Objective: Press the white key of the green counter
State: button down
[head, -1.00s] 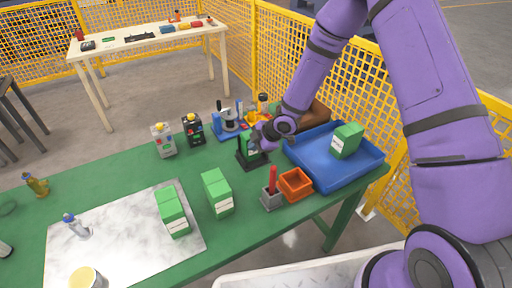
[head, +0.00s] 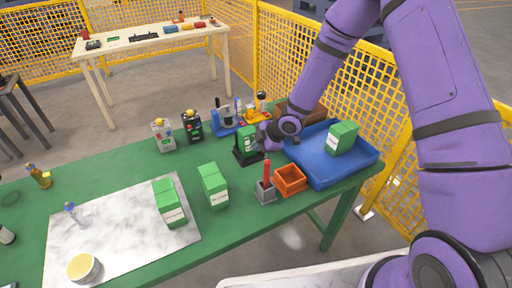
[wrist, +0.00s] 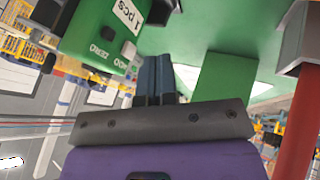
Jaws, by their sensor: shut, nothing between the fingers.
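The green counter (head: 247,143) stands on a dark base near the far right of the green table. In the wrist view the counter (wrist: 85,25) is close, at the upper left, with a label reading "1 pcs". Its white key (wrist: 129,50) sits beside the word ADD, and a dark key (wrist: 108,33) sits beside the word ZERO. My gripper (wrist: 153,80) is shut and empty, its fingertips just right of the white key in that view; I cannot tell whether they touch the counter. In the head view my gripper (head: 265,139) is at the counter's right side.
A grey holder (head: 265,191) with a red upright handle, an orange bin (head: 290,181) and a blue tray (head: 325,173) holding a green box (head: 342,138) stand close by. Several more green boxes, two small machines and blue-based equipment (head: 228,120) share the table.

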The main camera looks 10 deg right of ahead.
jog(key=v, duration=0.8)
jog(key=shift+s+r, duration=0.15)
jog(key=shift+d, duration=0.1)
dwell(0.5)
jog(key=s+d+r+m+t+h, duration=0.1)
jog(key=s+d+r+m+h, duration=0.15)
jog(key=d+r, duration=0.35)
jog(key=s+d+r+m+t+h, duration=0.1)
jog(key=s+d+r+m+h, duration=0.2)
jog(key=r, duration=0.6)
jog(key=s+d+r+m+h, duration=0.1)
jog(key=d+r+m+h, duration=0.1)
jog(key=d+r+m, duration=0.4)
jog(key=s+r+m, duration=0.4)
jog(key=s+r, duration=0.2)
jog(key=s, duration=0.6)
jog(key=s+d+r+m+y, duration=0.1)
jog(key=s+r+m, duration=0.4)
jog(key=s, duration=0.7)
jog(key=shift+s+r+g, duration=0.15)
jog(key=shift+r+g, duration=0.15)
jog(key=shift+r, duration=0.4)
